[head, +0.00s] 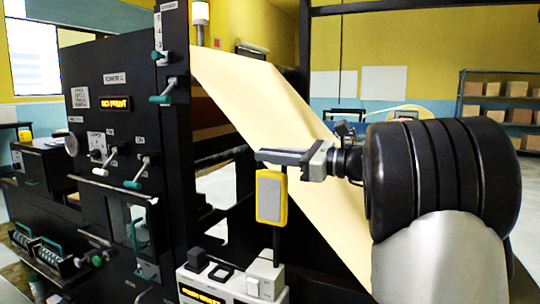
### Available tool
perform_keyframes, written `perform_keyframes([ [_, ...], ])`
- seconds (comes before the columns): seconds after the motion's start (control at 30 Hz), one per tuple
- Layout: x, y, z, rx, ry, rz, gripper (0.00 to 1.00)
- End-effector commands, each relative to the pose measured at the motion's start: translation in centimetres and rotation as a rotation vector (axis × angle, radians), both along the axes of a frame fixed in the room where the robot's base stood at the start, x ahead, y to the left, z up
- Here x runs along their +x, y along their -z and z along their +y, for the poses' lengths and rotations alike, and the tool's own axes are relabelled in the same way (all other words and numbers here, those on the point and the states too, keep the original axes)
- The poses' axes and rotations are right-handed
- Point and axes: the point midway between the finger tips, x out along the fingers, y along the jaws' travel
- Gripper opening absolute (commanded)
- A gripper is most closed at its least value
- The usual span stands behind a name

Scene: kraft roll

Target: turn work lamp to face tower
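The work lamp (270,196) has a yellow frame and a pale panel that faces roughly toward the camera. It stands upright on a dark post above a grey control box. My gripper (268,156) reaches in from the right, just above the lamp's top. A short dark piece shows between the lamp's top and the gripper; whether the fingers touch or hold it is unclear. The finger gap is not visible from here. A signal light (200,14) with a pale top stands on the machine at upper left; I cannot tell whether it is the tower.
A control box (235,284) with switches and an amber display sits below the lamp. A sloping kraft paper web (250,95) runs behind the gripper. The dark machine panel (110,120) with teal-tipped levers fills the left. Shelves with boxes (500,90) stand far right.

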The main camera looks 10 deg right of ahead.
Motion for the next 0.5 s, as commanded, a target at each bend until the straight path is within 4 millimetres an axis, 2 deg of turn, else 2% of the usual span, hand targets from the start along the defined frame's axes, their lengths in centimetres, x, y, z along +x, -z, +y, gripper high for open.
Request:
perform_keyframes([
  [0.27,0.11,-0.14,-0.01,0.0,0.04,-0.005,0.0],
  [0.5,0.38,-0.12,0.32,0.0,0.174,-0.008,0.0],
])
